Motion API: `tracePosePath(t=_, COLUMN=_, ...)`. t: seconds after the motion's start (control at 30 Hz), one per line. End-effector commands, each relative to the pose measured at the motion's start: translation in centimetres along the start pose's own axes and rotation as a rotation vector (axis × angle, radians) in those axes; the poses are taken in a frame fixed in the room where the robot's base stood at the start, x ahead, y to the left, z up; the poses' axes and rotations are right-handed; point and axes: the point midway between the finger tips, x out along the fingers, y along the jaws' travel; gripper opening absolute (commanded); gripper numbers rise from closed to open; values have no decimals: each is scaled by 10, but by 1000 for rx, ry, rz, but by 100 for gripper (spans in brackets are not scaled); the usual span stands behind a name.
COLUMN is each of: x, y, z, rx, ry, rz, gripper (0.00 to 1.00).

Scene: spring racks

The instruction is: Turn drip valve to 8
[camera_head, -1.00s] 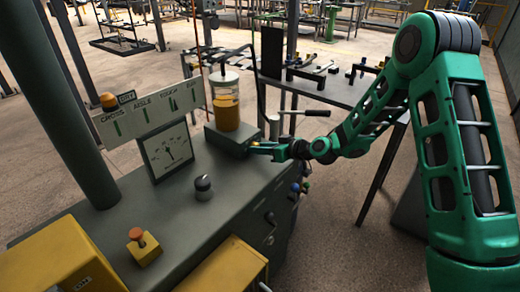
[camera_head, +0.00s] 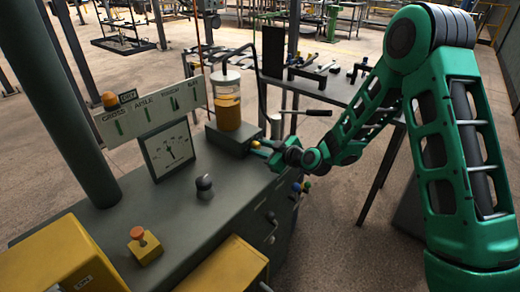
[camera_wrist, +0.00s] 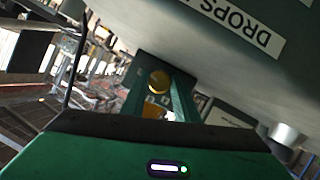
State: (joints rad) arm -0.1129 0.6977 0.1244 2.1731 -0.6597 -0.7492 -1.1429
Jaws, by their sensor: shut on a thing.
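The drip valve's brass-yellow knob (camera_wrist: 158,82) shows in the wrist view between my gripper's fingers, with a small yellow part below it. My gripper (camera_wrist: 157,95) is shut on the knob. In the head view my gripper (camera_head: 264,149) reaches in from the right to the grey box (camera_head: 230,138) under a clear jar of amber liquid (camera_head: 227,112). My fingers mostly hide the valve there. An upside-down label beginning "DROPS" (camera_wrist: 243,25) is on the grey face in the wrist view. Its scale and the valve's setting cannot be read.
A dial gauge (camera_head: 168,150), a dark ball-topped knob (camera_head: 204,183) and a yellow block with an orange button (camera_head: 144,246) stand on the grey cabinet top (camera_head: 185,225). Several knobs line the cabinet's right side.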

Motion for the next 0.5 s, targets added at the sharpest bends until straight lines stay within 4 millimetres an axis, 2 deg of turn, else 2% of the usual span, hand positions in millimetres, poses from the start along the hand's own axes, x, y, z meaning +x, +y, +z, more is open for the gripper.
tracePosePath(t=0.2, x=-1, y=4, z=3, rx=-83, ry=-2, rz=42, gripper=5)
tracePosePath(t=0.5, x=-1, y=5, z=3, rx=-116, ry=-1, rz=57, gripper=5)
